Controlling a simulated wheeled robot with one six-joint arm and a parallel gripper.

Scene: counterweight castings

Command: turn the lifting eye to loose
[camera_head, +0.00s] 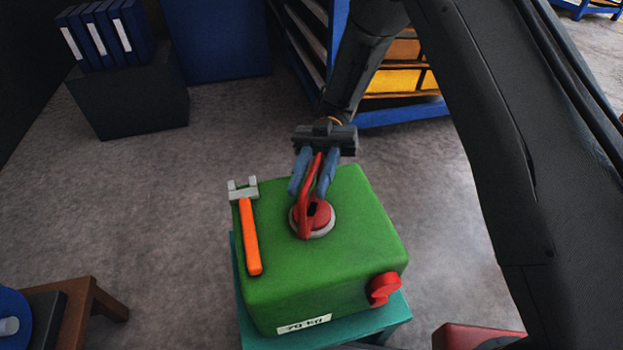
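My gripper (311,188) reaches down from above and behind the eye. The finger and ring surfaces overlap in this view, so the exact contact is partly hidden.
The casting rests on a teal stand (398,313). A brown table (78,310) stands at lower left; shelves (405,117) stand behind.

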